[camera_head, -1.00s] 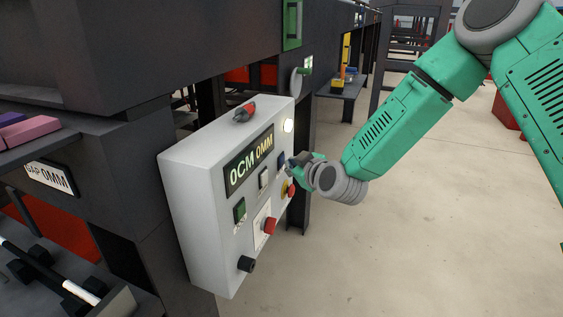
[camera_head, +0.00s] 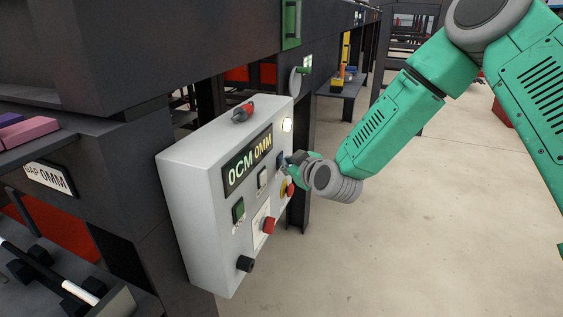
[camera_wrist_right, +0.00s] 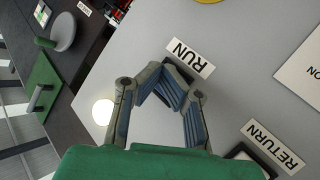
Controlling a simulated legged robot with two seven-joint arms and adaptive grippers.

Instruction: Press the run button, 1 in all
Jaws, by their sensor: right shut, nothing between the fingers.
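The control box (camera_head: 185,205) is a pale grey case with a slanted front panel. My right gripper (camera_head: 287,167) is at the panel's right side, shut and empty. In the right wrist view its fingertips (camera_wrist_right: 174,77) meet just beside the RUN label and cover most of the button. I cannot tell whether they touch it. My left gripper is not in view.
The panel also bears a white button (camera_head: 263,177), a green button (camera_head: 239,211), a red knob (camera_head: 268,225), a black knob (camera_head: 245,264) and a lit lamp (camera_head: 287,125). The display (camera_head: 249,160) reads 0CM 0MM. The RETURN label (camera_wrist_right: 272,147) lies below right of the fingers.

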